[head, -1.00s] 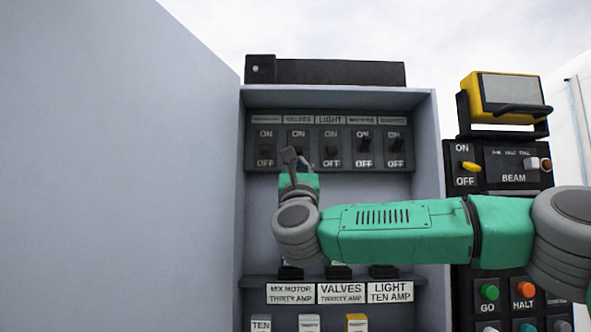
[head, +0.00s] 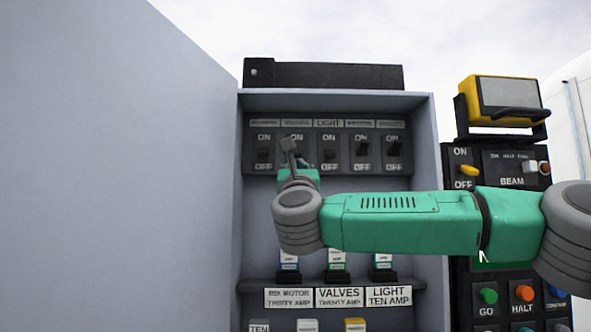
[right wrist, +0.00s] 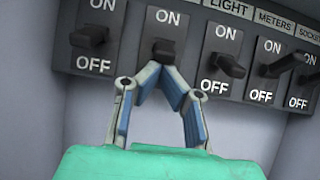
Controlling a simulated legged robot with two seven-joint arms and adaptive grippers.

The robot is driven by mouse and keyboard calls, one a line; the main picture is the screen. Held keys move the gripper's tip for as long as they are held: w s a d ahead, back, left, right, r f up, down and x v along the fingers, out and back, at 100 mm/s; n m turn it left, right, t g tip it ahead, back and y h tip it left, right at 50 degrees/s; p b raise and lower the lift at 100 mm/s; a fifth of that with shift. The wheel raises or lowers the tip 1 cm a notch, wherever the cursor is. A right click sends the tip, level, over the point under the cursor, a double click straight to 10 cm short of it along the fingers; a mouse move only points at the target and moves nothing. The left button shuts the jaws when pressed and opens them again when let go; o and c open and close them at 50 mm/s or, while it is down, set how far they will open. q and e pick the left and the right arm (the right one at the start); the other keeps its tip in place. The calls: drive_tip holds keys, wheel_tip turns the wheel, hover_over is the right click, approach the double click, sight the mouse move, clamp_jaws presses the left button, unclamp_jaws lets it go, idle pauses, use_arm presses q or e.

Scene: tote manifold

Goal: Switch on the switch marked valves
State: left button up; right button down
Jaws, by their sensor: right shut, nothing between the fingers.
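The valves switch (head: 297,155) is second from the left in the black switch panel (head: 328,172); its small name label (head: 297,123) is blurred now. In the right wrist view its black lever (right wrist: 163,48) stands below its ON mark, and its OFF mark is hidden behind my fingers. My right gripper (head: 288,146) is in front of this switch. In the right wrist view its closed fingertips (right wrist: 159,67) are empty, at the underside of the lever; whether they touch it I cannot tell. My left gripper is not in view.
The light switch (right wrist: 226,66) is close on the right and another switch (right wrist: 90,35) on the left. Below are a shelf with labels, including a valves label (head: 338,298), and fuses. A beam control panel (head: 510,165) stands right.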

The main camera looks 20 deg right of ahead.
drive_tip(key=shift+s+d+r+g, duration=0.1)
drive_tip(key=shift+d+r+g, duration=0.05)
drive_tip(key=shift+g, duration=0.35)
